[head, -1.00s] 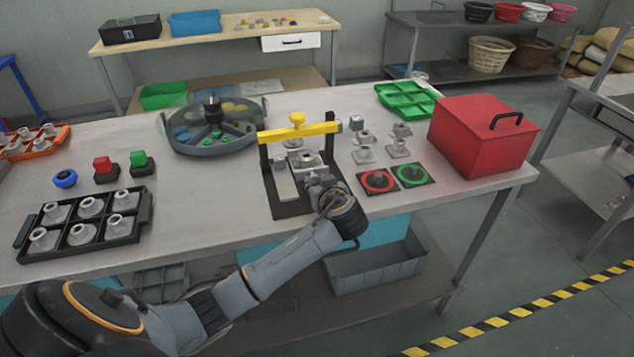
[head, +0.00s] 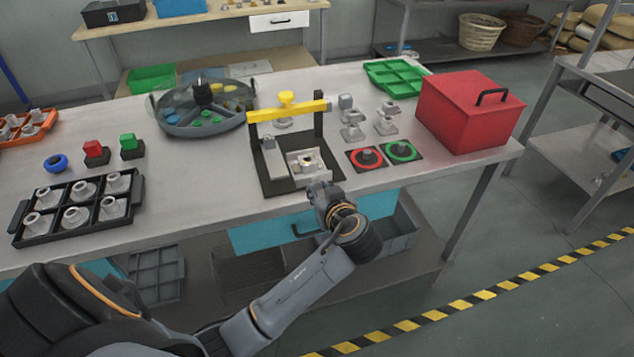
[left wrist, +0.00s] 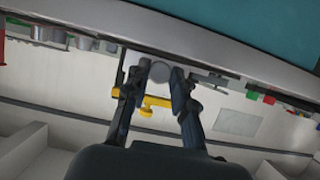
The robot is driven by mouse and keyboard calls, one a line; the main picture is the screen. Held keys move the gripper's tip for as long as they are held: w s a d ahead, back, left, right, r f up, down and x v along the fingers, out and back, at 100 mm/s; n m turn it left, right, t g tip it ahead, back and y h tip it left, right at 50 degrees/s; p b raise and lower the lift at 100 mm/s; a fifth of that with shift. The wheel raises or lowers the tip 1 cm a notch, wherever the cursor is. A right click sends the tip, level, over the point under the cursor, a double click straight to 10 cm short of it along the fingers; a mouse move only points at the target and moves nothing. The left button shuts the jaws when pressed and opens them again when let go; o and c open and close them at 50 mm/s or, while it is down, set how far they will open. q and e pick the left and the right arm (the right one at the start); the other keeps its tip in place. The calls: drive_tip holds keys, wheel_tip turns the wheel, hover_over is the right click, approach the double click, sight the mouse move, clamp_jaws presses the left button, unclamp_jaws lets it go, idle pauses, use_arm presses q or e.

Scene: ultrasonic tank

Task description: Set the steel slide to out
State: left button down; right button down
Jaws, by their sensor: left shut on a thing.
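The steel slide (head: 308,174) is a pale metal block with a dark round opening on top. It sits on the black base (head: 272,184) of the fixture, at the base's front edge, in front of the yellow bar (head: 290,110). My left gripper (head: 318,187) is at the slide's front end, by the table's front edge, and hides part of it. In the left wrist view, my left gripper (left wrist: 156,78) is shut on a round grey knob (left wrist: 160,70) at the slide's front. My right gripper is not in view.
Red (head: 367,158) and green (head: 401,151) ringed buttons sit right of the fixture, with a red box (head: 468,112) beyond. A black tray (head: 17,222) of metal parts stands at left. The table between tray and fixture is clear.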

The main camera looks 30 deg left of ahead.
use_arm(q)
drive_tip(key=c, duration=1.1)
unclamp_jaws()
drive_tip(key=shift+s+d+f, duration=0.1)
drive_tip(key=shift+s+d, duration=0.05)
drive_tip(key=v, duration=1.2)
drive_tip(key=d+f+m+g+h, duration=0.15)
drive_tip(key=f+m, duration=0.35)
drive_tip(key=f, duration=0.7)
drive_tip(key=d+f+m+t+h, duration=0.1)
drive_tip(key=d+f+m+h, duration=0.2)
drive_tip(key=f, duration=0.9)
drive_tip(key=s+f+m+g+h, duration=0.25)
drive_tip(key=s+f, duration=0.25)
drive_tip(key=f, duration=0.7)
drive_tip(key=s+a+f+m+g+h, duration=0.1)
drive_tip(key=s+f+m+g+h, duration=0.15)
drive_tip(key=s+f, duration=1.1)
drive_tip(key=s+a+f, duration=0.2)
drive_tip(key=s+f, duration=0.1)
drive_tip(key=s, duration=0.3)
drive_tip(key=s+a+f+g, duration=0.1)
drive_tip(key=s+a+f, duration=0.1)
drive_tip(key=s, duration=0.5)
drive_tip(key=s+a+f+g, duration=0.1)
drive_tip(key=s+f, duration=0.2)
drive_tip(key=s, duration=0.4)
drive_tip(key=shift+s+a+f+n+h, duration=0.15)
drive_tip(key=shift+a+f+n+h, duration=0.15)
drive_tip(key=shift+a+h, duration=0.15)
